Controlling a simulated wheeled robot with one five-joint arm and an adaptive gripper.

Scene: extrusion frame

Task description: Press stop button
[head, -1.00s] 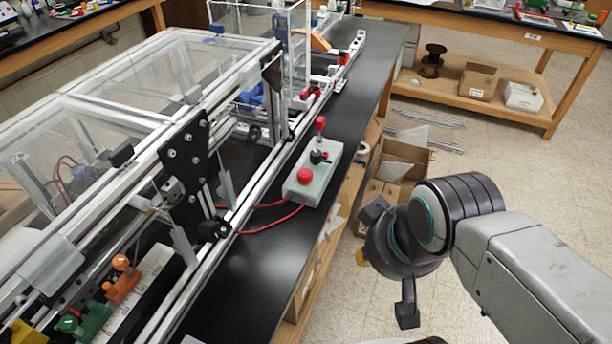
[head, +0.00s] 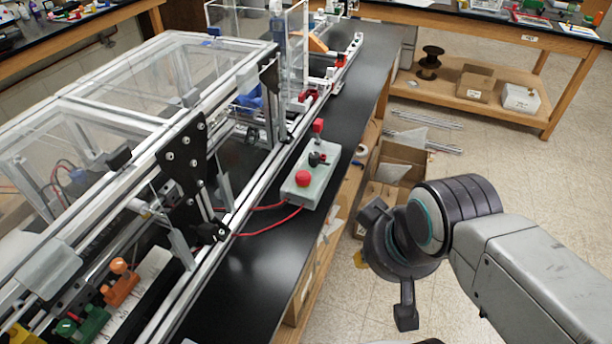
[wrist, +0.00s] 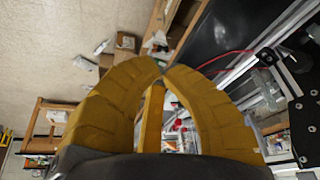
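A pale grey-green control box (head: 303,194) lies on the black bench top beside the extrusion frame. My gripper is right of the box, over the floor beyond the bench edge; in the head view only a bit of yellow finger (head: 360,259) shows past my wrist. In the wrist view, the yellow fingers of my gripper (wrist: 162,70) meet at the tips with nothing visibly held.
The aluminium extrusion frame (head: 232,215) with clear panels fills the left. Red wires (head: 270,222) run from the box to it. The bench strip (head: 250,275) in front of the box is clear. Open cardboard boxes (head: 398,160) stand below, right of the bench.

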